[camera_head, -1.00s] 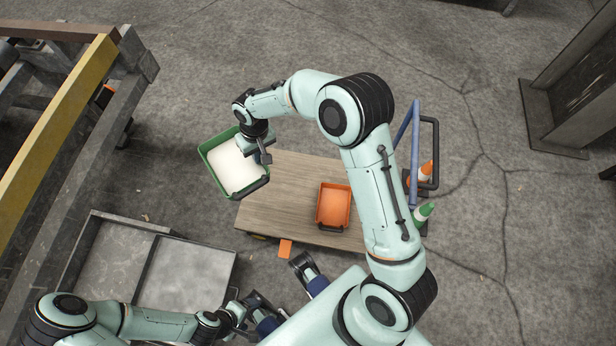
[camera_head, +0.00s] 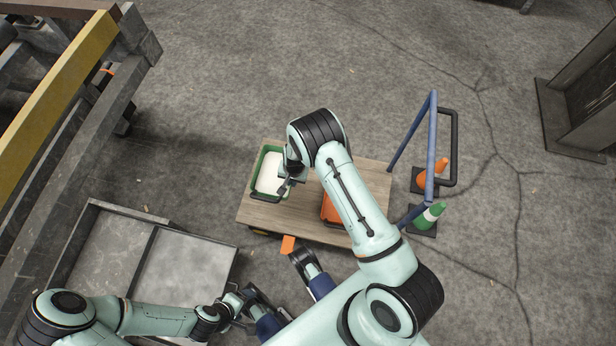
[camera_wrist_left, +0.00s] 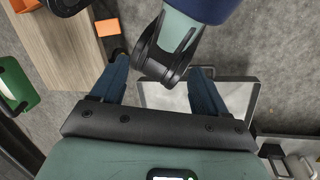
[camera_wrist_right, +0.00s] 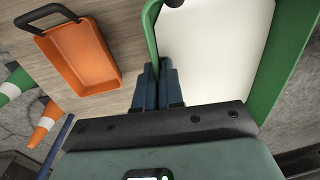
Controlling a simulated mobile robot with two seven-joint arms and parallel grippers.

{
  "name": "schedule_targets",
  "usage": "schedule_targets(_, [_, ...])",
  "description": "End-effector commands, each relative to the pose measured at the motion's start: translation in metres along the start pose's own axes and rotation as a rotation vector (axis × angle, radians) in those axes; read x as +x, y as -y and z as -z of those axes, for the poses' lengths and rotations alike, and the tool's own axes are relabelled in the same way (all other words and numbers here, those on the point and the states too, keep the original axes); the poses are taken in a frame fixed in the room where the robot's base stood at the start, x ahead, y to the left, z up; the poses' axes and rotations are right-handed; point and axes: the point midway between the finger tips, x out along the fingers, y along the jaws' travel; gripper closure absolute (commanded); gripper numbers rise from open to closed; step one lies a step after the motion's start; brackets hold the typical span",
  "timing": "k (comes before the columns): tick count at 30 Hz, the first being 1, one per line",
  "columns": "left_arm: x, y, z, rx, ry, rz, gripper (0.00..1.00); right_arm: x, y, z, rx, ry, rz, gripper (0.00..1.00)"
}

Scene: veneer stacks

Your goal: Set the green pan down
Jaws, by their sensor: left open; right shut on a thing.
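The green pan (camera_head: 256,178), with a white inside, is over the left end of the wooden cart top (camera_head: 262,214). I cannot tell whether it touches the wood. My right gripper (camera_head: 288,184) is shut on the pan's rim on its right side. In the right wrist view the closed fingers (camera_wrist_right: 158,82) meet the green rim (camera_wrist_right: 151,40), beside the white inside. My left gripper (camera_wrist_left: 160,88) is open and empty. In the head view it is low, near the grey tray (camera_head: 185,268), away from the pan.
An orange pan (camera_wrist_right: 82,58) lies on the cart to the right, partly hidden by my right arm in the head view. A blue rail (camera_head: 431,150) and cones (camera_head: 427,218) stand at the cart's right end. A yellow-beamed rack (camera_head: 60,85) is at left.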

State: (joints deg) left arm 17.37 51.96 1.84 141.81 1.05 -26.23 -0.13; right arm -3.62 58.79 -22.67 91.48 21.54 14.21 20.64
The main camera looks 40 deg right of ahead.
Motion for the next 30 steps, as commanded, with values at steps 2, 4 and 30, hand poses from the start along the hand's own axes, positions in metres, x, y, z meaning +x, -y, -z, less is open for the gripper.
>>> schedule_targets(2, [0.003, 0.001, 0.004, -0.001, -0.011, 0.0, 0.26, 0.012, -0.002, 0.0, 0.006, 0.001, -0.001, 1.0])
schedule_targets(4, [0.007, 0.003, 0.01, -0.002, -0.027, 0.001, 0.26, 0.026, -0.004, -0.001, 0.007, 0.003, -0.001, 1.0])
schedule_targets(30, [0.047, 0.022, 0.087, -0.019, -0.233, 0.013, 0.26, 0.179, -0.018, -0.001, 0.004, 0.002, 0.0, 1.0])
